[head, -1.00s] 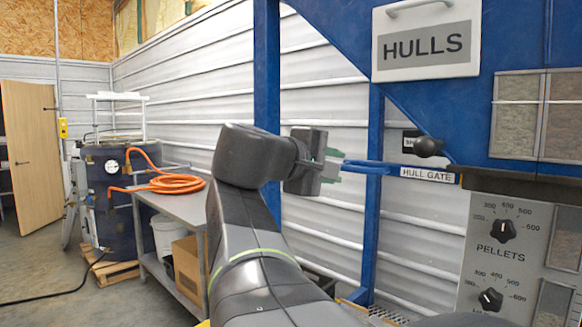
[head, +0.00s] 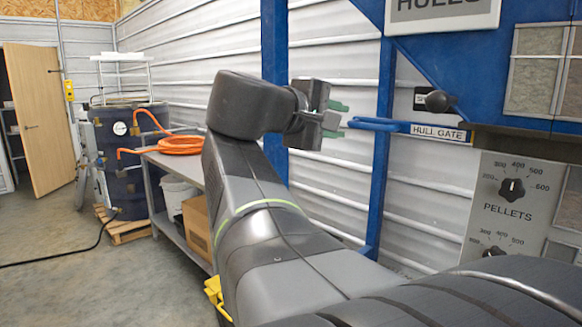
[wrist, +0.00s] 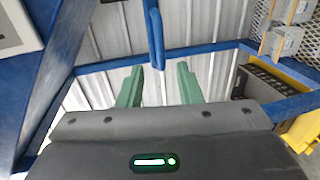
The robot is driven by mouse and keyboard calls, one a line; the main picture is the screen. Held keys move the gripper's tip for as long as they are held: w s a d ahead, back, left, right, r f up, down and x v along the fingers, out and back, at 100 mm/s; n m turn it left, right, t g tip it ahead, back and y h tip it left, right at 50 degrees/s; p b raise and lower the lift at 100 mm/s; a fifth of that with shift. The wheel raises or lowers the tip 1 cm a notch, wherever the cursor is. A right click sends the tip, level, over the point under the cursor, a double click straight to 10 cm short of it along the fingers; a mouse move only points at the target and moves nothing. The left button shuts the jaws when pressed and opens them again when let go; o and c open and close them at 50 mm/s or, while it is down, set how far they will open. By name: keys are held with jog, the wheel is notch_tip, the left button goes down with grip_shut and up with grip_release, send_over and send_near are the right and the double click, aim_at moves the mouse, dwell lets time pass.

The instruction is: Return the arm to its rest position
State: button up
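My gripper (head: 338,113) is in the middle of the head view, at the end of my dark grey arm. It is just left of the blue hull gate handle (head: 374,124) and appears apart from it. In the wrist view its two green fingers (wrist: 158,86) are spread with nothing between them. The blue handle also shows in the wrist view (wrist: 154,35), beyond the gap between the fingers. The arm is bent at the elbow and reaches up and forward.
The blue hopper frame (head: 275,80) stands close behind my gripper. A panel with dials (head: 512,188) is at the right. A metal bench (head: 165,165) with an orange hose (head: 180,144) and a dark drum (head: 115,170) are at the left. Concrete floor (head: 60,225) is open at the lower left.

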aim_at(367, 127)
jog(key=p+x, duration=0.1)
jog(key=x, duration=1.1)
jog(key=shift+w+d, duration=0.25)
